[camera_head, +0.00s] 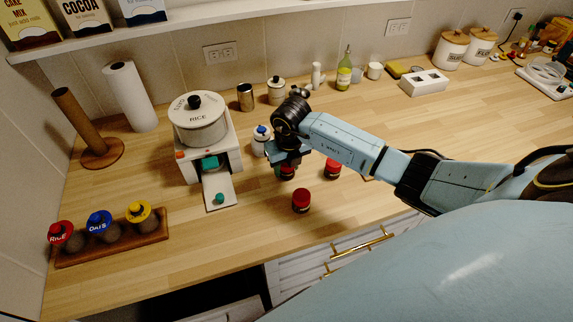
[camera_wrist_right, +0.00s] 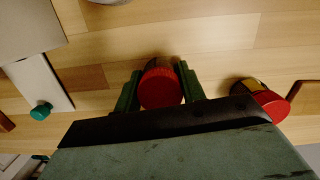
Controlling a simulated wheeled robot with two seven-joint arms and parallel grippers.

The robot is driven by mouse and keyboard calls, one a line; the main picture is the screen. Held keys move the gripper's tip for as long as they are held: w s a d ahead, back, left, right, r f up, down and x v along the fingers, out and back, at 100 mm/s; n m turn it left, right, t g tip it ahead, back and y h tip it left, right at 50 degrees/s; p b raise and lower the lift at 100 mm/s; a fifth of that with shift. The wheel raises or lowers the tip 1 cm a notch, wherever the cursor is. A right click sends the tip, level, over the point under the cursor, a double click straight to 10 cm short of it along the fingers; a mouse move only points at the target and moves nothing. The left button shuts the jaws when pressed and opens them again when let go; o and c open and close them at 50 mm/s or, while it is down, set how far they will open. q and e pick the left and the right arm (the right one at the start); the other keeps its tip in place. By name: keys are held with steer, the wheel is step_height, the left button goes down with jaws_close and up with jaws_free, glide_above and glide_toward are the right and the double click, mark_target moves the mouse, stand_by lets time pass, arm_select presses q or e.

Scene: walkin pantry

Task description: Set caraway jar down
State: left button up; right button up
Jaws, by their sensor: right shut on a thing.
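My right gripper (camera_head: 286,170) comes down over the counter in the middle of the head view, its arm reaching in from the right. In the right wrist view its two dark green fingers (camera_wrist_right: 160,90) are shut on a small red-lidded jar (camera_wrist_right: 161,86), one finger on each side. In the head view that jar is mostly hidden by the gripper. Its label cannot be read, and I cannot tell whether its base touches the counter. Two more red-lidded jars stand nearby, one in front (camera_head: 301,201) and one to the right (camera_head: 332,168). My left gripper is not in view.
A white rice dispenser (camera_head: 226,158) with a teal-knobbed tray stands left of my gripper. A blue-topped white jar (camera_head: 261,140) is close behind it. A wooden rack (camera_head: 112,243) holds three jars at far left.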

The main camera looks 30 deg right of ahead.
steer(key=shift+f, duration=0.2)
steer(key=o, duration=1)
steer(key=shift+o, duration=0.2)
steer(key=shift+r, duration=0.15)
steer(key=r, duration=0.4)
steer(key=s+r, duration=0.1)
steer(key=r, duration=0.7)
steer(key=shift+s+b, duration=0.2)
steer(key=shift+b, duration=0.1)
